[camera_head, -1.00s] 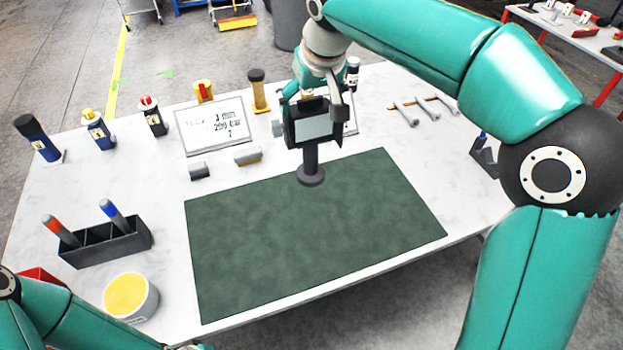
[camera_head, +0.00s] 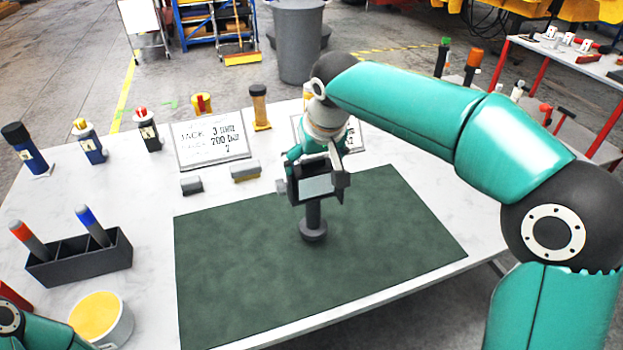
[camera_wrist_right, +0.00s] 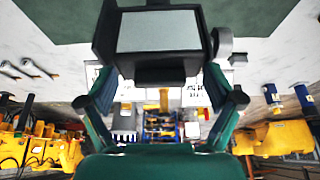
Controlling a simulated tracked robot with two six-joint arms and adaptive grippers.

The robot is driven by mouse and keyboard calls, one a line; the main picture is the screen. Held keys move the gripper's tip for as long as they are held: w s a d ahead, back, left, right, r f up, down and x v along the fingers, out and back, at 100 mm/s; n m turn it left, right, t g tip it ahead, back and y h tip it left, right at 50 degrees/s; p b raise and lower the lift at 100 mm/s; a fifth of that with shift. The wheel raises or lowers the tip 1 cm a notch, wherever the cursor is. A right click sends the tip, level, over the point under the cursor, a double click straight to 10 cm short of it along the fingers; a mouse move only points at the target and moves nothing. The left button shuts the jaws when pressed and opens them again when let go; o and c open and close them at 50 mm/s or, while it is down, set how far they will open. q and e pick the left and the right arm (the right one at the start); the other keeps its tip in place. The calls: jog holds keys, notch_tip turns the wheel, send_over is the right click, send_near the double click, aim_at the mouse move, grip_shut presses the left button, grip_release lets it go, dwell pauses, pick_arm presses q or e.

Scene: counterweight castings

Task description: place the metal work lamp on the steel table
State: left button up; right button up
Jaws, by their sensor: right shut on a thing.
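The metal work lamp (camera_head: 314,213) is dark, with a boxy head, a pale panel, a short stem and a round base. My right gripper (camera_head: 318,168) is shut on the lamp head from behind and holds it upright over the green mat. I cannot tell if the base touches the mat. The mat lies on the pale-topped table (camera_head: 150,180) in front of me. My left arm shows at the lower left, its gripper out of view.
The green mat (camera_head: 240,290) is otherwise bare. Behind it stand signs (camera_head: 211,139), small grey blocks and several bottle-like items. A black holder (camera_head: 80,258) with two markers and a yellow-topped tub (camera_head: 101,318) are at left. Another table (camera_head: 572,55) with red legs is at back right.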

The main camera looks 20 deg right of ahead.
notch_tip(320, 180, down, 3)
jog(key=shift+w+r+b, duration=0.1)
jog(key=shift+r+b, duration=0.05)
jog(key=shift+b, duration=0.6)
jog(key=shift+r, duration=0.1)
jog(key=o, duration=1.5)
pick_arm(q)
notch_tip(320, 180, down, 2)
jog(key=shift+f, duration=0.15)
jog(key=shift+r+p, duration=0.45)
jog(key=shift+p, duration=0.1)
pick_arm(e)
jog(key=v, duration=1.2)
